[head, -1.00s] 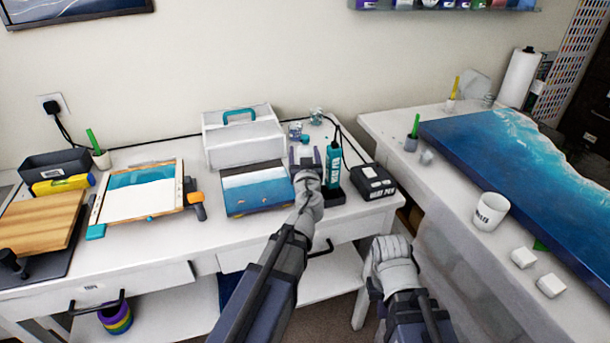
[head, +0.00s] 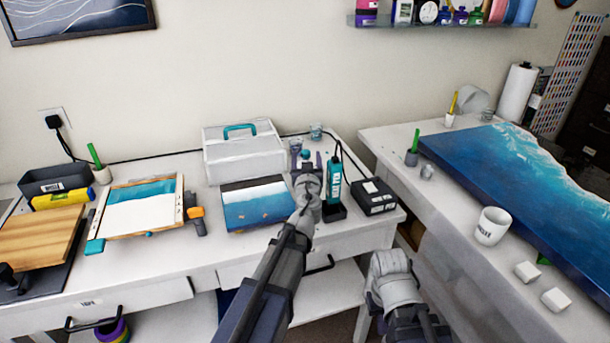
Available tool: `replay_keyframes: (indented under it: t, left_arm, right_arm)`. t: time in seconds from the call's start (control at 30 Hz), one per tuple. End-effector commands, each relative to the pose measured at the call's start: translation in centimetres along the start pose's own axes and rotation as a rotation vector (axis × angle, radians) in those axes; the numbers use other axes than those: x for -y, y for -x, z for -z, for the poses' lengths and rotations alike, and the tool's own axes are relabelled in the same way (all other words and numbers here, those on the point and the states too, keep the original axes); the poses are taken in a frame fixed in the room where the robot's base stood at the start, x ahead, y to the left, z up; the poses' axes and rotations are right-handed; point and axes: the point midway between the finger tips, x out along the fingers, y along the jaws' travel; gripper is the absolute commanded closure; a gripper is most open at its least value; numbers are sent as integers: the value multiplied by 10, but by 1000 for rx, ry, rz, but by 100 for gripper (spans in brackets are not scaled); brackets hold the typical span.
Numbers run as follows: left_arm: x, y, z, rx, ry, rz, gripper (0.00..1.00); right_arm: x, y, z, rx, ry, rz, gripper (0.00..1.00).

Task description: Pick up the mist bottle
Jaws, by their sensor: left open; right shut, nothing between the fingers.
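A small bottle with a teal top, which looks like the mist bottle (head: 306,154), stands at the back of the white desk, right of the white box. Its lower part is hidden behind my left gripper. My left gripper (head: 307,160) is open, and its two fingers show on either side of the teal top. I cannot tell whether they touch it or how far short of it they are. My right gripper (head: 390,264) is shut and empty, low in front of the gap between the two tables.
A teal heat pen (head: 334,181) stands upright in its holder close to the right of my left gripper, beside a black box (head: 374,196). A clear cup (head: 316,131) is behind. A seascape panel (head: 258,203) and white toolbox (head: 243,152) are to the left.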

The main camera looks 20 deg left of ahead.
Motion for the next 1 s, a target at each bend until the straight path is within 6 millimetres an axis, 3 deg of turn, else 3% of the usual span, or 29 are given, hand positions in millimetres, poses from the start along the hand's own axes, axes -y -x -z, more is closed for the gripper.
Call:
replay_keyframes:
  t: [0.03, 0.1, 0.37, 1.0]
  left_arm:
    - [-1, -21, -1, -1, -2, 4, 28]
    - [-2, -29, -1, -1, -2, 4, 28]
    - [-2, -28, -1, 0, -2, 1, 28]
    - [-2, -26, -1, 0, -1, 1, 99]
  right_arm:
    - [0, -1, 0, 0, 0, 0, 100]
    - [0, -1, 0, 0, 0, 0, 100]
    - [0, -1, 0, 0, 0, 0, 100]
    - [0, -1, 0, 0, 0, 0, 100]
